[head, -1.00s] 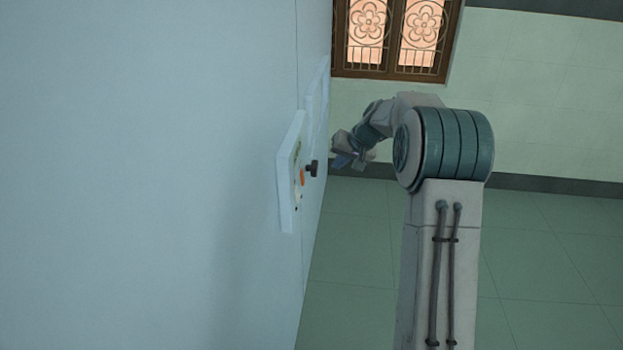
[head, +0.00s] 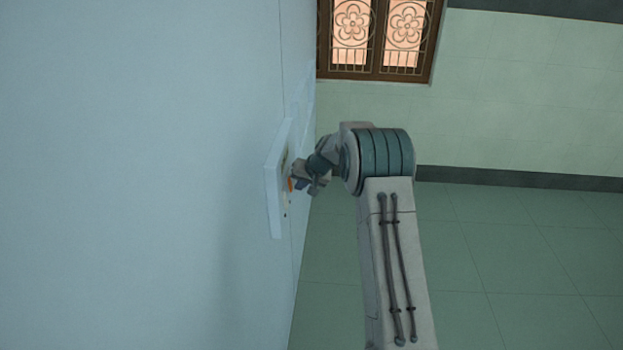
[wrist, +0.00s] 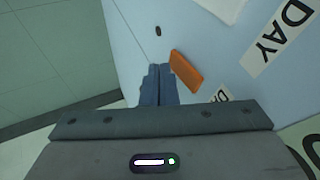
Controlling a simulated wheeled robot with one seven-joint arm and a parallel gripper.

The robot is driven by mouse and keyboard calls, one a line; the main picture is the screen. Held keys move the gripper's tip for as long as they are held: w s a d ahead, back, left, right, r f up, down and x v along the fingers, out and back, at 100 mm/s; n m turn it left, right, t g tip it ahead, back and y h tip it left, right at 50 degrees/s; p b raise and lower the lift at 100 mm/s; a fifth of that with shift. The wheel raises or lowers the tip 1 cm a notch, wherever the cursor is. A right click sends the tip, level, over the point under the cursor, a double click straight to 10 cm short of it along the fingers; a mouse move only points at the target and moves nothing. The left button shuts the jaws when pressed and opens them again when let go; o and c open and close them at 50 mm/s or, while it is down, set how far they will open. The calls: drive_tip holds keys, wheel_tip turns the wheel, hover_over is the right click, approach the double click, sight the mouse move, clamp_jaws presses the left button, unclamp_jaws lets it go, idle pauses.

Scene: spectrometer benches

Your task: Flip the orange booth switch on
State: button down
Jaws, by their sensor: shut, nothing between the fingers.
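The orange booth switch (wrist: 186,71) sticks out from a pale panel in the wrist view. In the head view only a bit of the orange switch (head: 291,184) shows beside my gripper. The pale panel (head: 271,190) is mounted on the left wall. My gripper (wrist: 158,70) is shut and empty, its two blue fingers pressed together just left of the switch. I cannot tell whether the fingers touch it. In the head view my gripper (head: 299,186) is close to the panel face and hides part of it.
In the wrist view, a label reading DAY (wrist: 280,38) is on the panel, and a second label is partly hidden by my gripper. A small dark part (wrist: 158,31) is beyond the fingertips. The tiled floor (head: 500,265) on the right is clear.

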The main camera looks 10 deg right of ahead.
drive_tip(key=shift+w+a+f, duration=0.1)
drive_tip(key=shift+a, duration=0.15)
drive_tip(key=b, duration=0.2)
drive_tip(key=shift+w+a+f+y+b, duration=0.1)
drive_tip(key=shift+a+y+b, duration=0.1)
drive_tip(key=shift+y+b, duration=0.15)
idle(0.4)
